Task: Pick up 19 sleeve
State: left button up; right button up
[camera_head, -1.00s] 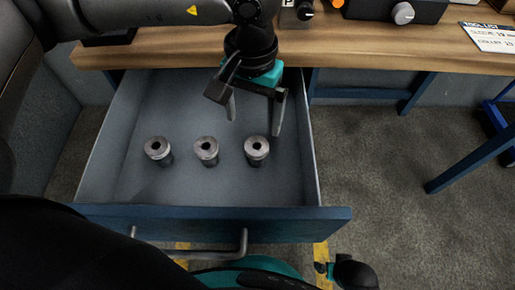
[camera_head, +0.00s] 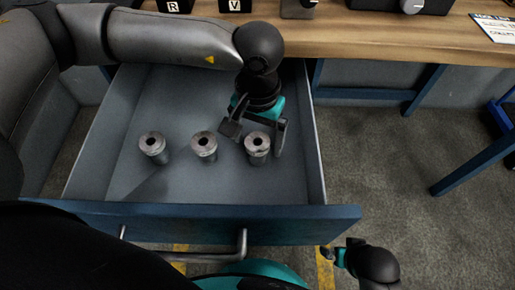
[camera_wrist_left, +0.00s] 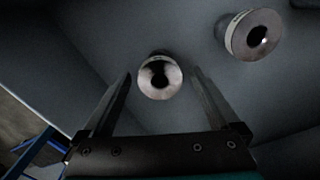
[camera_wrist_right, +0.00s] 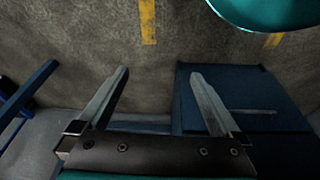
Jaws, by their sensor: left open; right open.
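Three grey metal sleeves with dark bores stand upright in a row in the open drawer (camera_head: 330,222): a left one (camera_head: 153,147), a middle one (camera_head: 204,146) and a right one (camera_head: 257,149). Their size marks are not legible. My left gripper (camera_head: 259,141) is open over the right sleeve, with a finger to either side of it. In the left wrist view this sleeve (camera_wrist_left: 160,77) shows between the open fingertips, and another sleeve (camera_wrist_left: 250,35) stands at upper right. My right gripper (camera_wrist_right: 160,73) is open and empty, outside the drawer near its front.
A wooden bench top (camera_head: 380,38) runs behind the drawer, with lettered blocks (camera_head: 234,5) and a printed card (camera_head: 494,27) on it. Blue bench legs (camera_head: 470,165) stand at right. The drawer walls bound the sleeves; its floor is otherwise clear.

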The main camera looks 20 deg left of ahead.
pick_arm(q)
jog(key=shift+f, duration=0.8)
grip_shut()
jog(key=shift+r, duration=0.1)
